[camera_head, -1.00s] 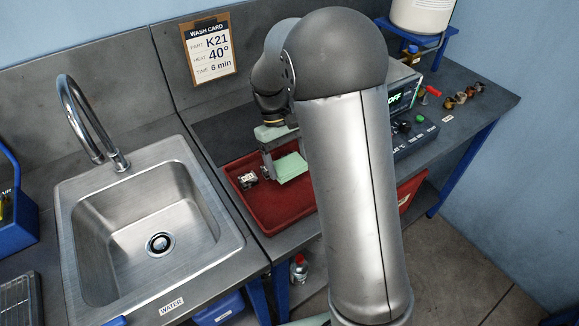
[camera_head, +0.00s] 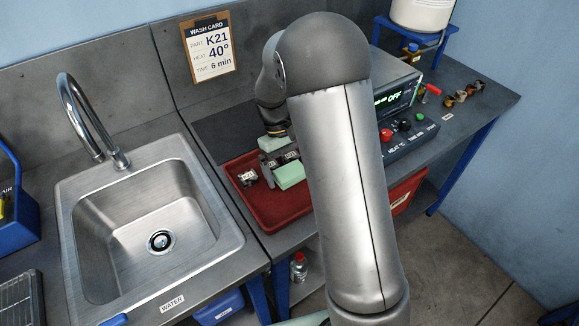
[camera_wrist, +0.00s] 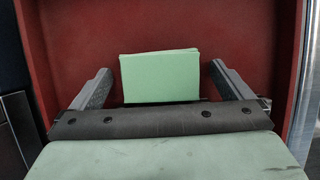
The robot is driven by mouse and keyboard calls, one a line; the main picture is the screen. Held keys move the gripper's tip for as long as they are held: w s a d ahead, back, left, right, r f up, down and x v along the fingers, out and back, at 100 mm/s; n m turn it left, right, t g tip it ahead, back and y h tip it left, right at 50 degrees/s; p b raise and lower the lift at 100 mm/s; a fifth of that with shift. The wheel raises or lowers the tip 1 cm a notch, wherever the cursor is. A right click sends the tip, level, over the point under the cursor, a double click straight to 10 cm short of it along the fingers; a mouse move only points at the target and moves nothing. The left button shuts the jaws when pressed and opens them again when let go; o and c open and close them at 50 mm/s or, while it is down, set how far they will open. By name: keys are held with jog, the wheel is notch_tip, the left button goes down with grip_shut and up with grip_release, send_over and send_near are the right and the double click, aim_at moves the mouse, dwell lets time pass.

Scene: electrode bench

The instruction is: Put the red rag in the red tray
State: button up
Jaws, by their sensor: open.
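No red rag shows in either view. The red tray (camera_head: 257,213) lies on the bench to the right of the sink; its red floor also fills much of the wrist view (camera_wrist: 75,40). A pale green, flat, rectangular piece, like a folded cloth (camera_head: 290,176), is in the tray. It also shows in the wrist view (camera_wrist: 159,77), between my fingers with gaps on both sides. My gripper (camera_wrist: 160,68) is open and low over the tray, at the green piece's far side in the head view (camera_head: 279,163). My arm hides the tray's right part.
A small labelled metal part (camera_head: 247,177) sits at the tray's left side. The sink (camera_head: 150,225) is to the left. A control box with knobs (camera_head: 405,135) and several small brown and metal pieces (camera_head: 462,95) stand to the right.

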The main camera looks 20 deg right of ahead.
jog(key=b+v, duration=0.1)
jog(key=v, duration=1.1)
jog(key=s+d+f+m+t, duration=0.1)
jog(key=s+t, duration=0.1)
jog(key=s, duration=1.1)
jog(key=s+d+f+m+t+y, duration=0.1)
jog(key=s+f+m+t, duration=0.1)
jog(key=s, duration=1.1)
jog(key=shift+f+m+t, duration=0.15)
jog(key=shift+m+t, duration=0.15)
jog(key=shift+t, duration=0.1)
